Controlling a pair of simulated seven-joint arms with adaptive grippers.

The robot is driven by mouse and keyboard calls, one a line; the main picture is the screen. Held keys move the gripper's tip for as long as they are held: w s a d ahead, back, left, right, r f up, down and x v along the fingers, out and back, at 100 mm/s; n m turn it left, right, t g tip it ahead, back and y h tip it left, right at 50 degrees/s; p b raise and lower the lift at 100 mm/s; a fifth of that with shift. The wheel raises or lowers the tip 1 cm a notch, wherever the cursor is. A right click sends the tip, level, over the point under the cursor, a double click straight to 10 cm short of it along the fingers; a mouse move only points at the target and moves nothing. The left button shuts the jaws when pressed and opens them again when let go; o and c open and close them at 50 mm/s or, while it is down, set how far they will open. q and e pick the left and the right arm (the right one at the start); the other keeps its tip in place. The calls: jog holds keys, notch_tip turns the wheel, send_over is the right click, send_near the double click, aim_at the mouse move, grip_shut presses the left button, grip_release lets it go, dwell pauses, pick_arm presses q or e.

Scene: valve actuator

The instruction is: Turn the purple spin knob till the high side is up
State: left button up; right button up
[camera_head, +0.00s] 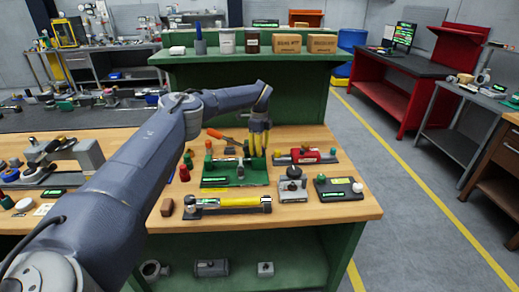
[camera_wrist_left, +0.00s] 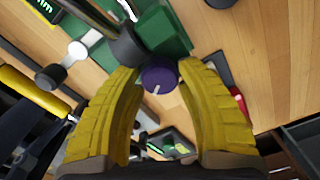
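The purple spin knob (camera_wrist_left: 158,80) shows in the left wrist view. It is round, has a short white mark on its face, and sits at the edge of a green block (camera_wrist_left: 165,30). My left gripper (camera_wrist_left: 170,68) is open, its yellow fingers on either side of the knob with visible gaps. In the head view my left gripper (camera_head: 257,148) points down at the right part of the green fixture (camera_head: 222,182) on the wooden bench. I cannot make out the knob there. My right gripper is in neither view.
A dark rounded cylinder (camera_wrist_left: 124,44) is close to one fingertip. A yellow cylinder device (camera_head: 232,201) lies in front of the fixture. To the right are a red device (camera_head: 308,156), a grey valve block (camera_head: 293,187) and a dark plate (camera_head: 338,188). A green shelf (camera_head: 190,82) stands behind.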

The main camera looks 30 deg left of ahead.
pick_arm(q)
jog(key=c, duration=0.7)
jog(key=shift+m, duration=0.6)
grip_shut()
jog(key=shift+s+d+m, duration=0.1)
jog(key=shift+s+m, duration=0.05)
jog(key=shift+m, duration=2.25)
jog(key=o, duration=1.3)
grip_release()
jog(key=shift+r, duration=6)
